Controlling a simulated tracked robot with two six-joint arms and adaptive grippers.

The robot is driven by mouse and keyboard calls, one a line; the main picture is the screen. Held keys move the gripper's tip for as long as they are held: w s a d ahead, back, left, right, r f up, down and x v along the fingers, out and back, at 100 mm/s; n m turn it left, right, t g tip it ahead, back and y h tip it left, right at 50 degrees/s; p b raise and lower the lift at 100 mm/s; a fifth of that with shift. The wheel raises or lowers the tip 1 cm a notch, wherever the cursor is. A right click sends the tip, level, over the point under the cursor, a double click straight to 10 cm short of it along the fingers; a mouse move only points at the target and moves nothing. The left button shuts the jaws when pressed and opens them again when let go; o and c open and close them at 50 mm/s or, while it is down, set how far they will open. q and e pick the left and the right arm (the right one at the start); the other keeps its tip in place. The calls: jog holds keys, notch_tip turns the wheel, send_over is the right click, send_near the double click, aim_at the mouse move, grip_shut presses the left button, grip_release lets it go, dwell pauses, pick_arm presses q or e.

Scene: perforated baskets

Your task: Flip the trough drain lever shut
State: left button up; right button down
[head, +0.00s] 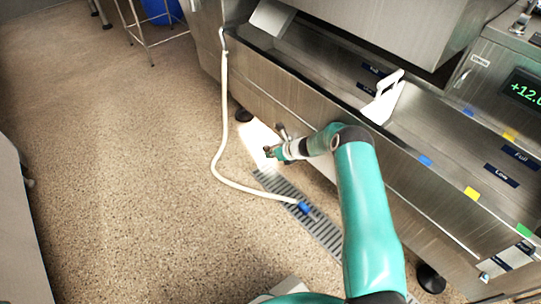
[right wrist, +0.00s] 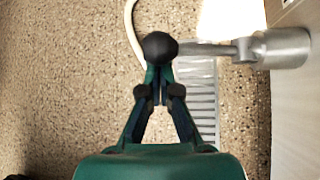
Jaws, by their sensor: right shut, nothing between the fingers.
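The drain lever (right wrist: 205,48) is a metal rod with a dark ball knob (right wrist: 160,47). In the right wrist view it points left from a grey metal valve body (right wrist: 287,48). My right gripper (right wrist: 158,72) is shut and empty, its fingertips at the lower edge of the knob. I cannot tell whether they touch it. In the head view the right gripper (head: 268,152) is low beside the front of the steel trough (head: 285,85), and the lever is small and hard to make out there. My left gripper is not in view.
A floor drain grate (head: 325,232) lies below the trough. A pale hose (head: 218,150) runs down from the trough's left end to a blue end piece (head: 304,207) at the grate. A white handled piece (head: 385,98) is at the trough. The floor at left is clear.

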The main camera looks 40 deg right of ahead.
jog(key=shift+d+r, duration=0.1)
jog(key=shift+r, duration=0.2)
jog(key=shift+w+d+r+p, duration=0.1)
jog(key=shift+d+r+p, duration=0.1)
jog(key=shift+d+r, duration=0.9)
jog(key=shift+w+d+r+p, duration=0.1)
jog(key=shift+d+r+p, duration=0.1)
jog(key=shift+d+r, duration=0.8)
jog(key=shift+a+r, duration=0.2)
jog(key=shift+r, duration=0.15)
